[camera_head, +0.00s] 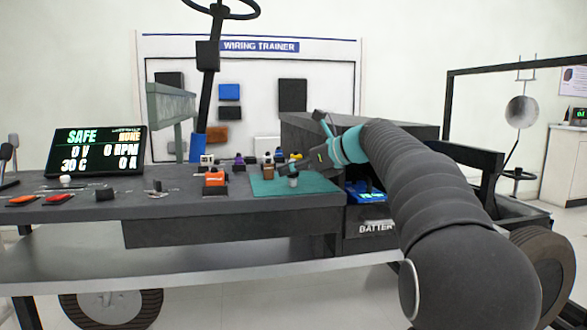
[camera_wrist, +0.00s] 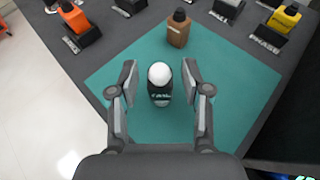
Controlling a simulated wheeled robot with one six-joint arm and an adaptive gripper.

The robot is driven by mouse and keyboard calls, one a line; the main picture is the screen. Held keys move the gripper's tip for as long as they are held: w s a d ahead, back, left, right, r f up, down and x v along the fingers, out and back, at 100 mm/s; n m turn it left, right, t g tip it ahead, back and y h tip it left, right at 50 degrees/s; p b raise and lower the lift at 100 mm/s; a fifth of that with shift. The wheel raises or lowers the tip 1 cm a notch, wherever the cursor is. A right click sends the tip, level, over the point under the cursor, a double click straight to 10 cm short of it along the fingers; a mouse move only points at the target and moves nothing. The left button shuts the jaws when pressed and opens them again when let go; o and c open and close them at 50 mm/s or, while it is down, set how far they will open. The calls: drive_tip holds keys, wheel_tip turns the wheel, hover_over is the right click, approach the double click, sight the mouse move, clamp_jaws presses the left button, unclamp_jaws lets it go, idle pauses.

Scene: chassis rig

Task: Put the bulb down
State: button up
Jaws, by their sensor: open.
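The bulb (camera_wrist: 160,76) has a white rounded top and a dark lettered body. In the wrist view it stands upright on the teal mat (camera_wrist: 115,80), between the two fingers of my gripper (camera_wrist: 160,84). A gap shows on each side of it, so the fingers are apart from it. The gripper's far finger is hard to make out there.
A brown block (camera_wrist: 179,30) stands on the mat beyond the bulb. Orange (camera_wrist: 70,20) and yellow (camera_wrist: 284,18) parts sit in dark holders near the mat. The battery (camera_head: 368,194) lies right of the mat, below bench level. The mat's left part is clear.

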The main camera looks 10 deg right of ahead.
drive_tip(key=shift+r, duration=0.2)
drive_tip(key=p+v, duration=0.2)
drive_tip(key=v, duration=1)
drive_tip(key=shift+a, duration=0.1)
drive_tip(key=s+a+f+n+g+h, duration=0.1)
drive_tip(key=s+a+f+n+h, duration=0.1)
drive_tip(key=s+a+f+n, duration=0.35)
drive_tip(key=s+a+f+n+g+h, duration=0.25)
drive_tip(key=s+f+n, duration=0.25)
drive_tip(key=s+f, duration=0.25)
drive_tip(key=s+f+n+h, duration=0.5)
drive_tip(key=s+f+n, duration=1.1)
drive_tip(key=s+f, duration=0.2)
drive_tip(key=shift+s, duration=0.85)
drive_tip(key=shift+n+g, duration=0.25)
